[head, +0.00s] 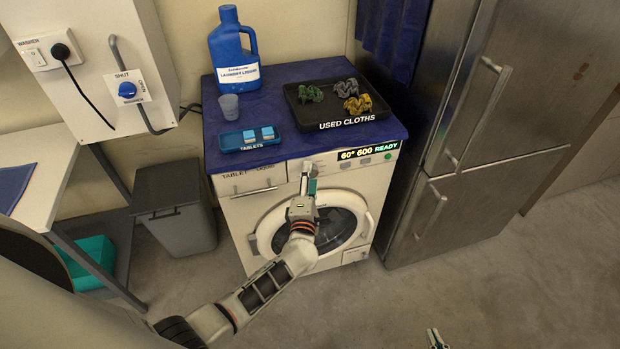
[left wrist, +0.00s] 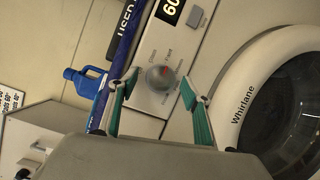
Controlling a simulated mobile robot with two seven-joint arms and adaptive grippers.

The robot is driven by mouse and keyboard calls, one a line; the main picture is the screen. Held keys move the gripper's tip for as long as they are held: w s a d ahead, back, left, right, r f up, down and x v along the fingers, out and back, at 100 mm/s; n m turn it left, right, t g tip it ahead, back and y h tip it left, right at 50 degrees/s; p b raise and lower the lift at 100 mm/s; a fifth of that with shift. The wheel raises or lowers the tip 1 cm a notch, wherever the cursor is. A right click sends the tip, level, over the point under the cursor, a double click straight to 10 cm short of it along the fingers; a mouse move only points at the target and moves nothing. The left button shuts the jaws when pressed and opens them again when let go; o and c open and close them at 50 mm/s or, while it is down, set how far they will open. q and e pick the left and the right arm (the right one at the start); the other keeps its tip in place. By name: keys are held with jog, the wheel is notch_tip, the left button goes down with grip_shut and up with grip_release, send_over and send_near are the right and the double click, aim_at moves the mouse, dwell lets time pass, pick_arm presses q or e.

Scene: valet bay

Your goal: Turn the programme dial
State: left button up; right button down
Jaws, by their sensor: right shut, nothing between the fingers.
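The programme dial (left wrist: 160,77) is a round grey knob with a red mark on the washer's front panel, ringed by small printed words. My left gripper (head: 309,182) is at the panel in the head view, in front of the dial, and largely hides it. In the left wrist view my left gripper (left wrist: 157,88) is open, its green-padded fingers on either side of the dial with gaps showing. I cannot tell how deep the fingertips reach. The washer's display (head: 368,151) reads 60° 600 READY. My right gripper (head: 437,338) is shut and empty at the bottom edge, over the floor.
The round washer door (head: 338,228) lies below the panel. On the blue-covered top stand a laundry liquid jug (head: 233,50), a cup (head: 229,107), a tablets tray (head: 248,138) and a used cloths tray (head: 342,122). A grey bin (head: 176,220) and steel fridge (head: 490,140) flank the washer.

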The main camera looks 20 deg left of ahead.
pick_arm(q)
jog(key=shift+s, duration=0.1)
jog(key=v, duration=1.1)
jog(key=shift+s, duration=0.35)
jog(key=shift+d, duration=0.15)
